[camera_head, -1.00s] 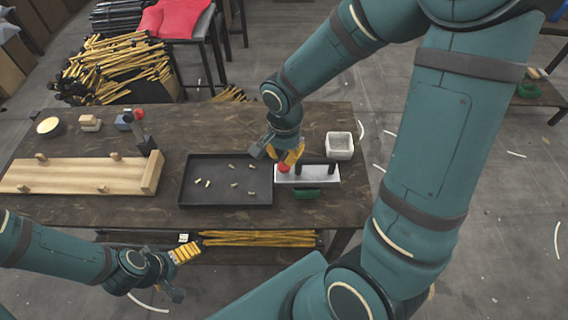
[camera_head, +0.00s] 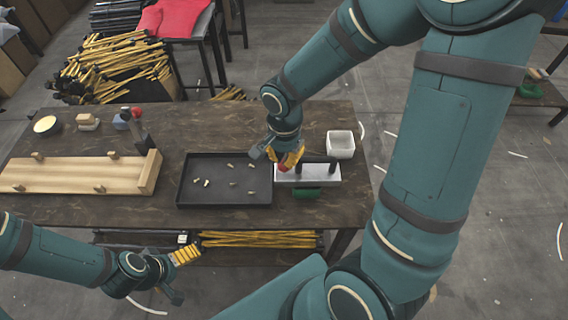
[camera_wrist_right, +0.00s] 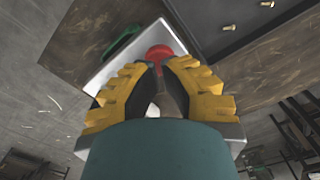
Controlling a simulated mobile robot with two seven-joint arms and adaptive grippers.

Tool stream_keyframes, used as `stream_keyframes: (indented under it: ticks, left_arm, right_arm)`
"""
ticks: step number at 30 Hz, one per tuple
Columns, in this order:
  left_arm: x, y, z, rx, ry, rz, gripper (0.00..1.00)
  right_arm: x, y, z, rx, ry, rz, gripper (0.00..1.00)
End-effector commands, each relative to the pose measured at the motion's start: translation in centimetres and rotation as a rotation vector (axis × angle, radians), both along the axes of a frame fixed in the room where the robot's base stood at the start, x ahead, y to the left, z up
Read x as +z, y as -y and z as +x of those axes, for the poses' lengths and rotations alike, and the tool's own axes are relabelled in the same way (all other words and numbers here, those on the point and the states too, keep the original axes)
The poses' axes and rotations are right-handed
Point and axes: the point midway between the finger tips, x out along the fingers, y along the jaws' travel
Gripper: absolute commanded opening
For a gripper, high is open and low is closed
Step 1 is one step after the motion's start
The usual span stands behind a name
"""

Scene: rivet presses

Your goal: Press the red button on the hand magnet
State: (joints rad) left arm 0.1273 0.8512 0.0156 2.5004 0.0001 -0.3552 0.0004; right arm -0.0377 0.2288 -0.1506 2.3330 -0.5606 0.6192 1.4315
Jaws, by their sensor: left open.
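The hand magnet appears to be the pale metal block (camera_head: 312,174) with two dark posts and a green part (camera_head: 306,194) along its near side. Its red button (camera_head: 284,168) is at the block's left end, partly covered by my right gripper (camera_head: 289,160). In the right wrist view the red button (camera_wrist_right: 159,52) shows just beyond the tips of the right gripper (camera_wrist_right: 160,66). Those fingertips are close together and hold nothing visible; whether they touch the button is unclear. My left gripper (camera_head: 183,274) is open and empty, low in front of the table.
A dark tray (camera_head: 183,190) with several small rivets lies left of the block. A white box (camera_head: 340,144) stands behind its right end. A wooden board (camera_head: 70,176) and a red-knobbed lever device (camera_head: 138,128) are on the table's left. Bare tabletop (camera_head: 230,120) lies behind the tray.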

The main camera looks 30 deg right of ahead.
Motion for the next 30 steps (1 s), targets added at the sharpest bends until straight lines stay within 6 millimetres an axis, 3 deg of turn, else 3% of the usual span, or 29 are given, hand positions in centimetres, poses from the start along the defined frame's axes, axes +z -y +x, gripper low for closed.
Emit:
stream_keyframes:
  ticks: [30]
  left_arm:
    - [-0.6, 0.0, 0.0, 0.000, 0.000, 0.000, 1.00]
  right_arm:
    - [-2.4, 0.1, -0.1, -0.002, -0.003, -0.001, 0.00]
